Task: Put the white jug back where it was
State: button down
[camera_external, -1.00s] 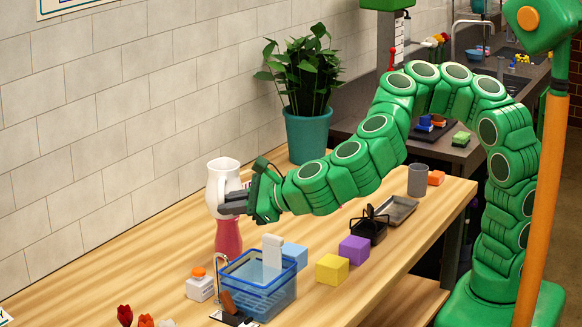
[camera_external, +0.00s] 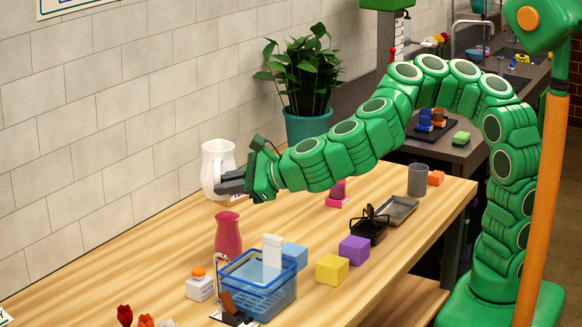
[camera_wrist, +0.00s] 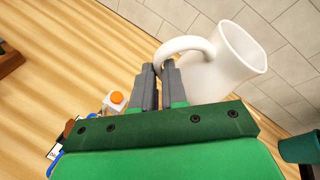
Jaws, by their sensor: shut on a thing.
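The white jug (camera_external: 217,166) is held in the air above the wooden table, near the tiled wall, and looks roughly upright in the external view. My gripper (camera_external: 222,187) is shut on its handle. In the wrist view the gripper fingers (camera_wrist: 159,84) close on the curved handle, and the jug's body (camera_wrist: 226,58) lies to the right of them. A red-pink vase (camera_external: 228,234) stands on the table below the jug, with a visible gap between them. The spot where the jug stood before is not marked in these frames.
Blue, yellow (camera_external: 332,269) and purple (camera_external: 354,250) blocks are to the right. A potted plant (camera_external: 307,126) stands at the back. The table left of the vase is clear.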

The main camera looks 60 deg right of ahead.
jog(key=w+d, duration=0.2)
jog(key=d, duration=0.1)
jog(key=w+d+f+n+y, duration=0.1)
jog(key=w+d, duration=0.1)
jog(key=d, duration=0.1)
jog(key=w+d+f+y, duration=0.1)
jog(key=w+d, duration=0.1)
jog(key=d, duration=0.1)
jog(key=shift+n+g, duration=0.4)
jog(key=w+d+f+n+g+y, duration=0.1)
jog(key=w+d+n+y, duration=0.1)
jog(key=d, duration=1.2)
jog(key=shift+d+n+g+y, duration=0.3)
jog(key=shift+n+y, duration=0.1)
jog(key=shift+s, duration=0.1)
jog(key=shift+s+d+r+g+y, duration=0.15)
jog(key=shift+d+g+y, duration=0.15)
jog(key=shift+d, duration=0.95)
jog(key=shift+d, duration=0.1)
jog(key=shift+s+d+r+n+g+y, duration=0.4)
jog(key=shift+s+d+r, duration=0.55)
jog(key=shift+d, duration=1.9)
jog(key=shift+s+d+r+n+g+y, duration=0.15)
jog(key=shift+s+d+r+n, duration=0.75)
jog(key=shift+d, duration=1.95)
jog(key=shift+m, duration=0.3)
jog(key=shift+s+f, duration=0.15)
jog(key=shift+f, duration=10.6)
